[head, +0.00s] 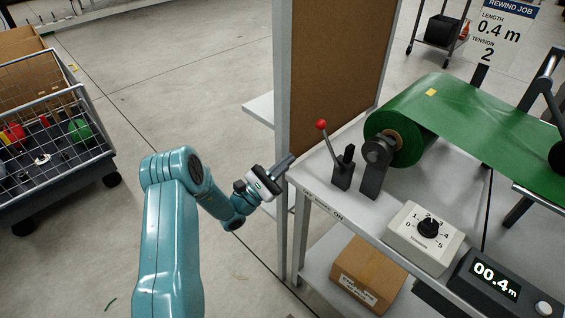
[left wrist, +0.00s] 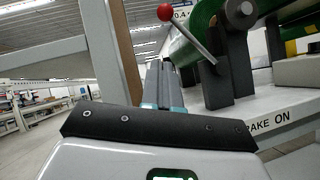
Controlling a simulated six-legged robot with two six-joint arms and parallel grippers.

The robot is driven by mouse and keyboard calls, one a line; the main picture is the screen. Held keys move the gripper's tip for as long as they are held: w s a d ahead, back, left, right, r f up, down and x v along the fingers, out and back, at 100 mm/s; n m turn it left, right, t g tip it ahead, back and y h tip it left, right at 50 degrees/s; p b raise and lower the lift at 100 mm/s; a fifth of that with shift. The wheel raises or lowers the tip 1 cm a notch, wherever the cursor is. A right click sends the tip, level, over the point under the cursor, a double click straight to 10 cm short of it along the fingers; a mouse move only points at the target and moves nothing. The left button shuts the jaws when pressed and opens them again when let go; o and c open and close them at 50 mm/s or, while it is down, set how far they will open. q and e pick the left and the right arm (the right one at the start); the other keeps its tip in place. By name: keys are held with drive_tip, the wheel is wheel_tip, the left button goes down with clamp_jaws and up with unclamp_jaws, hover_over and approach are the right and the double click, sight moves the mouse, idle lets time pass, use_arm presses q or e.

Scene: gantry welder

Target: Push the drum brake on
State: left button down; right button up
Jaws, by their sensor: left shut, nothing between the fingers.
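The drum brake is a lever with a red ball knob (head: 321,124) on a dark base (head: 341,176) at the left end of the white bench. The lever leans to the left in the head view. Its knob also shows in the left wrist view (left wrist: 165,12), above the fingers. A "BRAKE ON" label (head: 323,204) runs along the bench edge. The green roll (head: 395,135) sits just right of the lever. My left gripper (head: 287,163) is shut and empty, left of the lever and apart from it. My right gripper is not in view.
A tension dial box (head: 424,237) and a counter reading 00.4 m (head: 494,280) stand on the bench. A post with a brown panel (head: 335,60) rises behind my left gripper. A cardboard box (head: 368,275) is on the lower shelf. A wire cart (head: 50,150) stands left on open floor.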

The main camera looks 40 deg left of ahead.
sight(328, 144)
use_arm(q)
drive_tip(key=w+d+r+p, duration=0.1)
drive_tip(key=w+d+r, duration=0.2)
drive_tip(key=w+r, duration=0.2)
drive_tip(key=shift+w+r+p, duration=0.15)
drive_tip(key=shift+r+p, duration=0.25)
drive_tip(key=shift+r, duration=0.5)
drive_tip(key=shift+d+r+m, duration=0.1)
drive_tip(key=shift+d+m, duration=0.05)
drive_tip(key=shift+m, duration=0.15)
drive_tip(key=d+r+m+g+h+b, duration=0.4)
drive_tip(key=d+m+g+b, duration=0.1)
drive_tip(key=m, duration=0.6)
drive_tip(key=shift+s+d+m+g+h+b, duration=0.3)
drive_tip(key=shift+d+m+g, duration=0.1)
drive_tip(key=shift+d+g, duration=0.4)
drive_tip(key=shift+d, duration=0.15)
